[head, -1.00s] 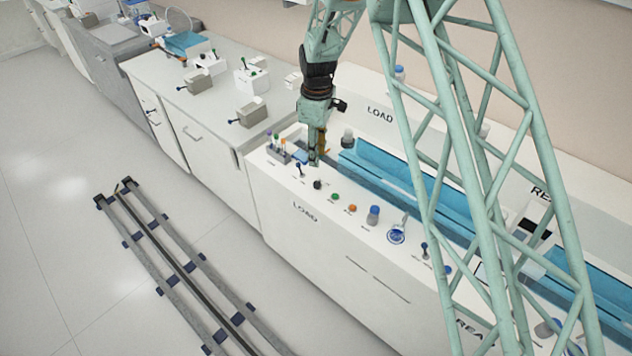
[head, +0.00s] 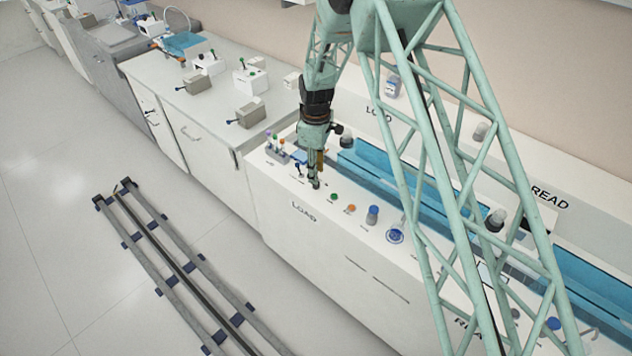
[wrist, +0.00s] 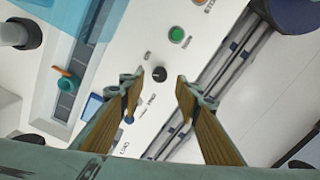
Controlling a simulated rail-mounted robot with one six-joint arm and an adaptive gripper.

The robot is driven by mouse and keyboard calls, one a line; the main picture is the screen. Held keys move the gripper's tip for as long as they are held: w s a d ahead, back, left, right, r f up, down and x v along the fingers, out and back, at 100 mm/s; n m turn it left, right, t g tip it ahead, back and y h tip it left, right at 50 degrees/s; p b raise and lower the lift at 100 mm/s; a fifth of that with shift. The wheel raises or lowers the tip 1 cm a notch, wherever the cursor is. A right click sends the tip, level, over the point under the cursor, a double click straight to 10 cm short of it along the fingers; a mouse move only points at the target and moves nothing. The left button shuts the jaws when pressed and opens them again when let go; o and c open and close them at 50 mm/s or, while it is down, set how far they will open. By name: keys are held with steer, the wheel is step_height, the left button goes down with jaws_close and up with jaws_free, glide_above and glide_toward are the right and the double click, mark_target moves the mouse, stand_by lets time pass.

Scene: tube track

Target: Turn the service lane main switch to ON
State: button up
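A small black rotary knob (wrist: 159,74) sits on the white LOAD panel (head: 270,187) with tiny labels beside it. My gripper (head: 315,183) points down at the panel front and hides the knob in the head view. In the wrist view my gripper (wrist: 157,82) is open and empty, with the knob showing between its fingertips. Contact cannot be told. A blue lever switch (head: 298,168) stands just left of the gripper; it also shows in the wrist view (wrist: 130,119).
A green button (head: 334,197), an orange button (head: 351,208) and a blue capped knob (head: 373,214) line the panel to the right. A tube rack (head: 277,153) stands at its left end. A blue track (head: 370,166) runs behind. Floor rails (head: 165,255) lie in front.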

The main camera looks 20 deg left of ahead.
steer(key=shift+f, duration=2.7)
steer(key=shift+c, duration=0.5)
steer(key=c, duration=0.7)
